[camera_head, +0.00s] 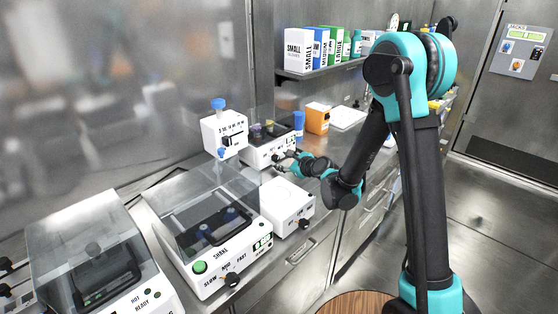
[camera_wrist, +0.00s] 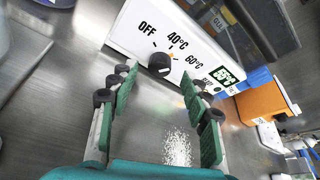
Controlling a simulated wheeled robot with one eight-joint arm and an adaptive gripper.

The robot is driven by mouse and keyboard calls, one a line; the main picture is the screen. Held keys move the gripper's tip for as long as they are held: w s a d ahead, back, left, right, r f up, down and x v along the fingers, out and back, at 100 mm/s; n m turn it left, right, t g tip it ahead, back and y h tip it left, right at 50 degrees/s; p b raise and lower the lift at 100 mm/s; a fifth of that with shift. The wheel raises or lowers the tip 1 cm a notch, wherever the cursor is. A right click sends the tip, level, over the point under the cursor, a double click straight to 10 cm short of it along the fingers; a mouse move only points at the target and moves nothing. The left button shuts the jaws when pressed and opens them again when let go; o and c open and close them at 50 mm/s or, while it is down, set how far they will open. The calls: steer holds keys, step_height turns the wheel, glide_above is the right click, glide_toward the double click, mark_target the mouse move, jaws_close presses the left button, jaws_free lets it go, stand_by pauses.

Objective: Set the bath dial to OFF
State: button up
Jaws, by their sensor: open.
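The bath (camera_head: 262,152) is a white box with a clear lid against the wall in the head view. In the wrist view its white front panel (camera_wrist: 204,46) shows the marks OFF, 40°C and 60°C around a round black dial (camera_wrist: 160,65). A small orange mark shows above the dial, near 40°C; the exact dial setting is hard to tell. My gripper (camera_wrist: 158,80) is open and empty. Its green-padded fingers point at the panel, with the dial ahead between the tips, apparently untouched. In the head view my gripper (camera_head: 284,162) is at the bath's front, its tips hard to see.
A green-lit display (camera_wrist: 230,74) is right of the dial. A white box with a black knob (camera_head: 287,203) and a lidded shaker (camera_head: 208,230) stand nearer on the bench. An orange box (camera_head: 318,118) stands beyond the bath. A shelf (camera_head: 320,70) with boxes hangs above.

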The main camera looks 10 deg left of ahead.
steer(key=v, duration=0.8)
steer(key=shift+s+d+r, duration=0.1)
steer(key=shift+s+d, duration=0.05)
steer(key=d+r+m+g, duration=0.2)
steer(key=d+m, duration=0.1)
steer(key=d, duration=0.2)
steer(key=y, duration=0.1)
glide_toward(278, 158)
steer(key=x, duration=0.9)
steer(key=shift+a+f, duration=0.15)
steer(key=shift+c, duration=0.5)
